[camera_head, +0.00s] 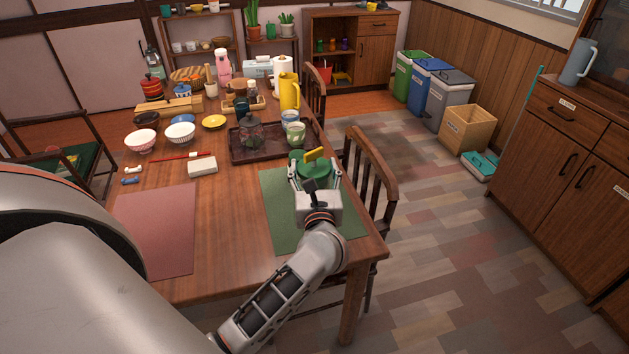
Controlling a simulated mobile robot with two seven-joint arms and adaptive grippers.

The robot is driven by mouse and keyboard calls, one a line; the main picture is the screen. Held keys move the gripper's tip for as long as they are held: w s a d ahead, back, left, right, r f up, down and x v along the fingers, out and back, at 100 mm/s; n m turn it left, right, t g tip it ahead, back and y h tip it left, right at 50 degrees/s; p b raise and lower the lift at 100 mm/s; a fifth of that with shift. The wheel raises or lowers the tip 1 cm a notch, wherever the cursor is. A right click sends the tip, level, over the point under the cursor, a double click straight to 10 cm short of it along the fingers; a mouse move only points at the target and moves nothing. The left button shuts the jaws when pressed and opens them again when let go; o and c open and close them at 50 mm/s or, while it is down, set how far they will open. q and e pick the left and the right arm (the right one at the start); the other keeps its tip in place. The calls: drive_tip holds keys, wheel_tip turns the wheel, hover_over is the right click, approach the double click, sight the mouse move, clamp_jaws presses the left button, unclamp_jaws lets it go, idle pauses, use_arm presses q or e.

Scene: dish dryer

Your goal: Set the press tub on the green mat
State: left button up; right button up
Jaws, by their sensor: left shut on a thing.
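The press tub (318,170) is a round green tub with a yellow handle on top. My left gripper (315,179) is shut on it, with one finger at each side. The tub is over the far part of the green mat (284,214), near the table's right edge. My gripper and wrist hide its near side, so I cannot tell whether its base touches the mat. My right gripper is not in view.
A dark tray (240,155) with a glass jar (251,135) and cups (295,134) lies just behind the tub. A yellow pitcher (289,92) stands farther back. A bare red mat (157,229) lies left. A chair (371,165) stands close at right.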

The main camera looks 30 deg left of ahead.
use_arm(q)
wheel_tip(320, 180, down, 3)
drive_tip(key=shift+f+b, duration=0.2)
drive_tip(key=shift+b, duration=0.15)
drive_tip(key=shift+f, duration=0.2)
drive_tip(key=o, duration=2.1)
drive_tip(key=shift+f, duration=0.1)
